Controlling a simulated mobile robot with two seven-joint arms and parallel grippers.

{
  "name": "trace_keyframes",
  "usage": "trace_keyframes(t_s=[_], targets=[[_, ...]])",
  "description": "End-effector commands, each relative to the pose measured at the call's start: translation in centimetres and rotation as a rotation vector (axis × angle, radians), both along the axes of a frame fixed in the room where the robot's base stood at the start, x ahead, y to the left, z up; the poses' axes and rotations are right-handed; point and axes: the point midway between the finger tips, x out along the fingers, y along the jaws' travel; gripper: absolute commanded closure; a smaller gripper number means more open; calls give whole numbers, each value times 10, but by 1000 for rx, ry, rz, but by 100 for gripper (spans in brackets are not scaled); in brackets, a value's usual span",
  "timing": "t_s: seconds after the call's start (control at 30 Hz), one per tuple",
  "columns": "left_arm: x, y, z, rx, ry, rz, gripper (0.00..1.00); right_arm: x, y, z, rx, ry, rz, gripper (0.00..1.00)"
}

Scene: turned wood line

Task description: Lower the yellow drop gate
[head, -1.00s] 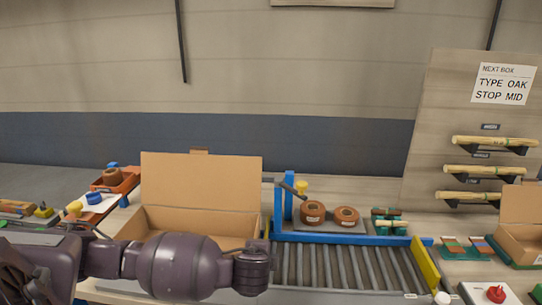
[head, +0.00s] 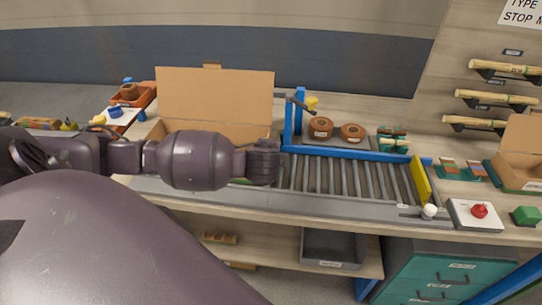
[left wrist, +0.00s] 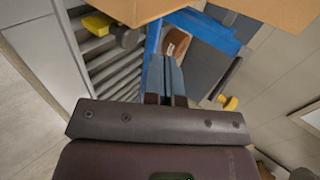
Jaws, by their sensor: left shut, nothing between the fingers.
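The yellow drop gate (head: 420,182) stands up across the right end of the roller conveyor (head: 345,180). A white-knobbed lever (head: 430,210) sits just in front of it. A dark lever with a yellow knob (head: 311,103) is on the blue post (head: 299,115) at the conveyor's left end; the knob also shows in the left wrist view (left wrist: 230,103). My left gripper (head: 275,160) is at the conveyor's left end, apart from the gate. In the left wrist view its fingers (left wrist: 166,75) are together and empty, pointing toward the blue frame. My right gripper is out of view.
An open cardboard box (head: 215,95) stands behind my left arm. Two brown rolls (head: 336,130) sit on a grey plate behind the rollers. Right of the gate are a box with a red button (head: 480,211) and a green block (head: 526,215). Another cardboard box (head: 522,150) stands far right.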

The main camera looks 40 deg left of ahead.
Motion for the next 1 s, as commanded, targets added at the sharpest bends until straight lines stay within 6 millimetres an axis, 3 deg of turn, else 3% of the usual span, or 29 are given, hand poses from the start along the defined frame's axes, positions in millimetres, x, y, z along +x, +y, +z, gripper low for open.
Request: trace_keyframes(t_s=[0.2, 0.6, 1.0], targets=[[-23, -14, 14, -2, -2, -2, 100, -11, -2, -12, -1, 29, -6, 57], [-70, -43, 38, 0, -5, -2, 100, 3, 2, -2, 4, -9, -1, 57], [-77, -47, 42, 0, -6, 0, 100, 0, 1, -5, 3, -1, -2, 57]])
